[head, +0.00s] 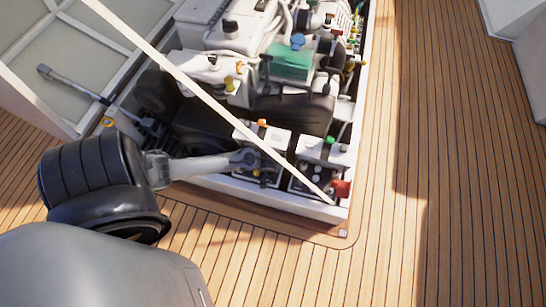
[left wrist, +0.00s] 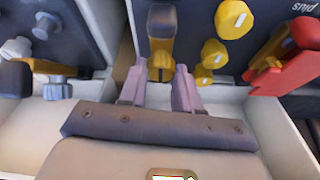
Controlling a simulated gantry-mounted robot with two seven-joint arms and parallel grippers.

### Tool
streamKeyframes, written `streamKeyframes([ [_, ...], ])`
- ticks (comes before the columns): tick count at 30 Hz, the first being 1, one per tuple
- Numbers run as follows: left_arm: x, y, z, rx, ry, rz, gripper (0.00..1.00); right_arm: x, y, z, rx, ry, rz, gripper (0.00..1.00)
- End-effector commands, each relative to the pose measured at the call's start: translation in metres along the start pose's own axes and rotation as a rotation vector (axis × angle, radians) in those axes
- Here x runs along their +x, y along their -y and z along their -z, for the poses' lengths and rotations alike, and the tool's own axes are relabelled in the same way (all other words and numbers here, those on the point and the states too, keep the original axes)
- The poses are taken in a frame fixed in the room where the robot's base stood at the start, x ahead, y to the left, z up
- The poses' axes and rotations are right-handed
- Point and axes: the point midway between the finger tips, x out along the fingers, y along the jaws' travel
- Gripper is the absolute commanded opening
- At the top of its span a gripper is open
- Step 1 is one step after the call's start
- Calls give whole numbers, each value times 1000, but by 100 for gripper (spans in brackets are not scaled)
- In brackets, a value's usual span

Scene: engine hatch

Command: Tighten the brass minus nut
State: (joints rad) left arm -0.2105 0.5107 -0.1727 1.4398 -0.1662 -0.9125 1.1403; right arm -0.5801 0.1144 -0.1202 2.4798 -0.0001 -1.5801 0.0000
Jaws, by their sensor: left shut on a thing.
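In the left wrist view, a brass nut (left wrist: 161,66) sits at the near end of a brass-coloured clamp (left wrist: 162,24). The two pale purple fingertips of my left gripper (left wrist: 159,82) are on either side of the nut, and the jaws are shut on it. In the head view, my left gripper (head: 247,160) reaches in from the left over the front edge of the engine hatch, by the batteries. The nut is too small and covered to make out there. My right gripper is in neither view.
A red clamp (left wrist: 290,60) stands right of the nut, near a "plus" label. Yellow caps (left wrist: 233,18) lie between them. Grey-blue knobs (left wrist: 57,88) are at left. A pale strut (head: 190,85) crosses the hatch diagonally. The wooden deck (head: 385,250) at right is clear.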

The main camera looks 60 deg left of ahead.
Motion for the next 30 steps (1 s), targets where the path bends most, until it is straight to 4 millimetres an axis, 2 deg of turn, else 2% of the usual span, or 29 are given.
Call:
streamKeyframes([
  [8,-3,1,0,49,0,-19,2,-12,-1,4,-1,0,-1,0],
  [19,-3,3,1,266,-6,-108,2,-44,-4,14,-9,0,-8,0],
  [30,0,4,0,448,-14,-184,2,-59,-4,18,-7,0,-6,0],
])
